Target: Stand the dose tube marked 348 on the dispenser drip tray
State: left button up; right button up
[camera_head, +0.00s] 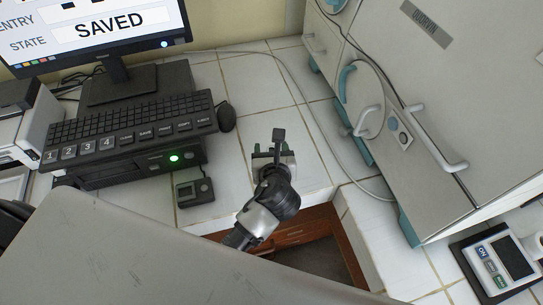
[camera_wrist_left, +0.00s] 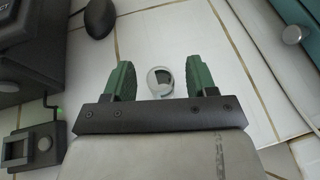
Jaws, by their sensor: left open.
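My left gripper (camera_head: 272,153) is over the white tiled bench near its front edge, pointing down. In the left wrist view (camera_wrist_left: 159,70) its two green fingers are spread apart. A small clear, rounded glass-like thing with a dark part (camera_wrist_left: 160,82) shows between the fingers, seen nearly end-on. It may be the dose tube, but no 348 marking can be read. I cannot tell whether the fingers touch it; gaps show on both sides. In the head view the gripper hides it. I cannot make out the dispenser drip tray. My right gripper is not in view.
A keyboard (camera_head: 135,122), a mouse (camera_head: 226,117) and a small dark box (camera_head: 194,191) lie left of the gripper. A monitor (camera_head: 95,30) reads SAVED. The incubator (camera_head: 450,90) stands right. A device with a display (camera_head: 512,258) is at lower right. Bare tiles (camera_head: 255,85) lie behind.

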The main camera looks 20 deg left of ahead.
pick_arm(q)
jog(key=shift+x, duration=1.05)
jog(key=shift+d, duration=0.1)
jog(key=shift+c, duration=0.2)
grip_shut()
